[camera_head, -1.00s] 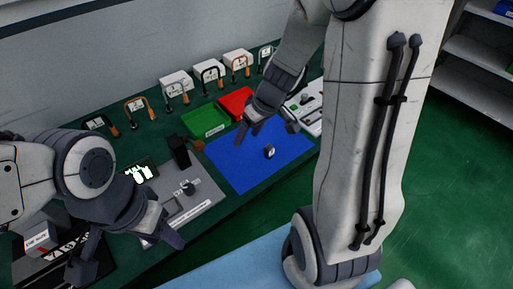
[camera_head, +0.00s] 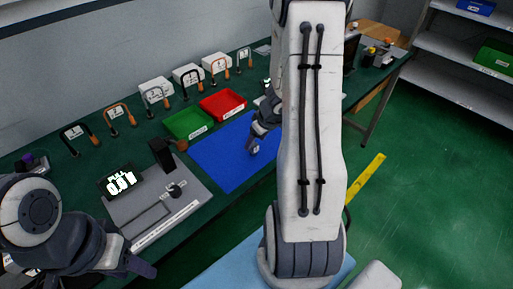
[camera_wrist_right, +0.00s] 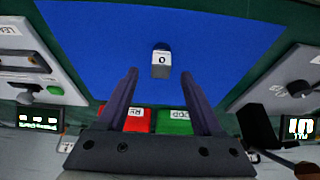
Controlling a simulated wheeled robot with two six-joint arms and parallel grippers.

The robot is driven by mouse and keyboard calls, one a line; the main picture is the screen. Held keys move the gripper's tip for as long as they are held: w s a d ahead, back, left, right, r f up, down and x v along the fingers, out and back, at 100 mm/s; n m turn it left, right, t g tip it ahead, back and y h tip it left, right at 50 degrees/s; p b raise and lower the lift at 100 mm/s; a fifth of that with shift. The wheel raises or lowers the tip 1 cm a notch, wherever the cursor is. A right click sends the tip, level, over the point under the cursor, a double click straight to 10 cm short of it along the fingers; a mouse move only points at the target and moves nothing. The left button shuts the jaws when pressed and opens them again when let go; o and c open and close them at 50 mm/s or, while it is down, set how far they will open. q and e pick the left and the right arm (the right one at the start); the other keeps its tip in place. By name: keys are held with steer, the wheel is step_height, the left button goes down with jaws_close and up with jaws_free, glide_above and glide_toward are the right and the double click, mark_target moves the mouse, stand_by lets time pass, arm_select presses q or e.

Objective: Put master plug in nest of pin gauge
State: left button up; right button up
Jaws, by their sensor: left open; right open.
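A small dark block with a pale face marked like a 0, likely the master plug, stands on the blue mat (camera_head: 222,160). In the right wrist view the block (camera_wrist_right: 161,60) sits ahead of my right gripper (camera_wrist_right: 161,82), centred between the open fingers and apart from them. In the head view my right gripper (camera_head: 259,138) is just above the block, partly hidden by my arm. A grey fixture (camera_head: 150,213) with a lit display (camera_head: 120,184) and a round knob-like part (camera_head: 175,190) lies left of the mat. I cannot tell whether it is the pin gauge. My left gripper (camera_head: 115,276) is open and empty, near the lower edge.
A green bin (camera_head: 188,123) and a red bin (camera_head: 222,103) stand behind the mat. Several hooked-handle items and white boxes (camera_head: 155,93) line the back. Another fixture (camera_wrist_right: 40,80) shows at the left of the right wrist view. The mat around the block is clear.

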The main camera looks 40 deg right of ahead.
mark_target(254, 144)
steer(key=x, duration=0.4)
steer(key=shift+s+b, duration=0.15)
steer(key=shift+b, duration=0.2)
jaws_close()
steer(key=shift+r, duration=0.1)
